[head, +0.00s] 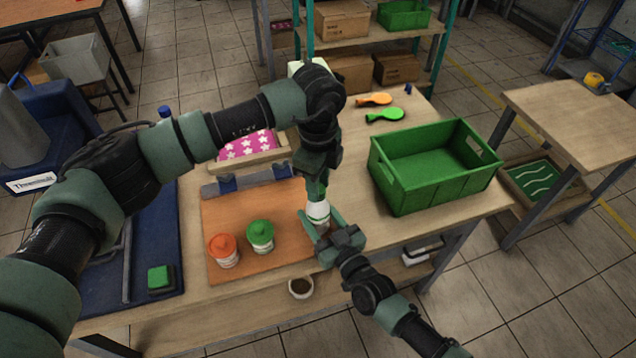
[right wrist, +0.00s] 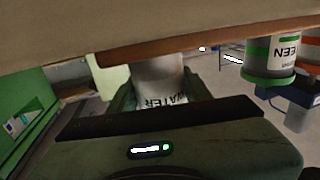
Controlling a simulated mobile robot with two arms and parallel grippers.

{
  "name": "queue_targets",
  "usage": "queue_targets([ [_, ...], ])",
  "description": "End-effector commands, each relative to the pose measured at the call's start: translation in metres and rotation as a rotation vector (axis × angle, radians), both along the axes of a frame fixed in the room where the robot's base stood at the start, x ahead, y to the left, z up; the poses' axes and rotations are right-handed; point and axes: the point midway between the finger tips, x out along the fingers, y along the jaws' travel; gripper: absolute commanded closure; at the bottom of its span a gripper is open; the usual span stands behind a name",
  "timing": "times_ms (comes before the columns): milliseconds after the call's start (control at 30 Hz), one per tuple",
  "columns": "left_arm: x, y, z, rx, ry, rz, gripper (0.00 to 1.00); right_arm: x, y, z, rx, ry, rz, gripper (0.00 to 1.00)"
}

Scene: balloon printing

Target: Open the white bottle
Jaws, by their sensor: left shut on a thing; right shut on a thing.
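The white bottle (head: 318,211) stands upright at the right edge of the orange-brown mat (head: 285,190). My left gripper (head: 317,187) comes down from above and is shut at the bottle's top; the cap is mostly hidden by the fingers. My right gripper (head: 318,222) is shut around the bottle's body from the front right. In the right wrist view, which looks upside down, the bottle (right wrist: 160,75) with its "WATER" label sits between the right fingers (right wrist: 158,95).
An orange-lidded jar (head: 223,250) and a green-lidded jar (head: 260,237) stand on the mat to the left. A green crate (head: 410,190) stands to the right. A cup (head: 300,288) is near the front edge.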

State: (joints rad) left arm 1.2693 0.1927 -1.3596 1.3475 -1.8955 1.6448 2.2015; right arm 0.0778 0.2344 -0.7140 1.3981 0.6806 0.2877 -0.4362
Motion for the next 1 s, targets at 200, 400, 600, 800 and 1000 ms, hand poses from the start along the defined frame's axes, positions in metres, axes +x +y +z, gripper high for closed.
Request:
queue_targets([
  [200, 0.002, 0.001, 0.001, 0.0, -0.004, 0.015, 1.0, 0.0, 0.0, 0.0, 0.0, 0.0, 0.001, 1.0],
  [400, 0.001, 0.001, 0.001, 0.0, -0.004, 0.012, 1.0, 0.0, 0.0, 0.0, 0.0, 0.0, 0.0, 1.0],
  [600, 0.001, 0.001, 0.001, 0.0, -0.004, 0.011, 1.0, 0.0, 0.0, 0.0, 0.0, 0.0, 0.0, 1.0],
  [800, 0.001, 0.001, 0.005, 0.0, -0.004, 0.011, 1.0, 0.0, 0.0, 0.0, 0.0, 0.0, 0.0, 1.0],
  [1000, 0.002, 0.0, 0.012, 0.0, -0.004, 0.011, 1.0, 0.0, 0.0, 0.0, 0.0, 0.0, 0.0, 1.0],
])
